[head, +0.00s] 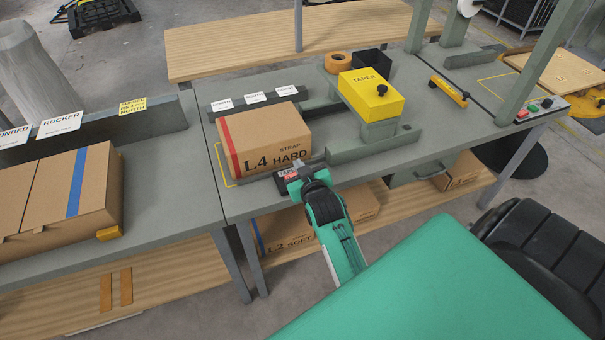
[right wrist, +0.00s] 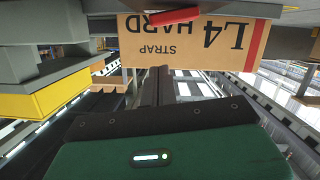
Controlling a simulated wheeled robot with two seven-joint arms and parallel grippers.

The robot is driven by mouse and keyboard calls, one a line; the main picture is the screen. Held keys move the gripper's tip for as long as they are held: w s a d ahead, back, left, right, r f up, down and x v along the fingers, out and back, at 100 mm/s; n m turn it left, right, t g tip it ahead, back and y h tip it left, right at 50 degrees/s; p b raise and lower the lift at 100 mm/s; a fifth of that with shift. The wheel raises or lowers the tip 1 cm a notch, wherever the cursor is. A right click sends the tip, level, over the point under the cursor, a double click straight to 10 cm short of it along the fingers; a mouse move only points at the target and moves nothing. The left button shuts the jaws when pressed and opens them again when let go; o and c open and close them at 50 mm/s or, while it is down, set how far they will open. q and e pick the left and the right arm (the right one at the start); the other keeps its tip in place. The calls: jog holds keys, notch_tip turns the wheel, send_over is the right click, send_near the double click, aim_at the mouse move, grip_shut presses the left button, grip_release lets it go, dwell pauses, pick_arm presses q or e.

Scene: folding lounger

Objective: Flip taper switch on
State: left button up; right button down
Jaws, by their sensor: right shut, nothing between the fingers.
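The yellow block marked TAPER (head: 371,95) stands on a grey mount on the table, behind and right of the switch. A small dark switch box with a red part (head: 291,178) sits at the table's front edge, below the L4 HARD carton (head: 264,140). The red part (right wrist: 175,16) also shows at the top of the right wrist view, in front of the carton. My right gripper (head: 298,170) is shut and empty, close to the switch box and partly covering it. I cannot tell whether it touches it or which way the switch is set. My left gripper is out of view.
The carton with a red stripe stands just behind the switch. A grey rail (head: 372,146) lies to its right. On the left table lies another carton (head: 62,193) with a blue stripe. An L2 SOFT carton (head: 290,228) is on the shelf below.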

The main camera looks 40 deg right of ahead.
jog(key=shift+s+d+f, duration=0.15)
jog(key=shift+f, duration=0.8)
jog(key=shift+s+d+f, duration=0.1)
jog(key=shift+f, duration=0.8)
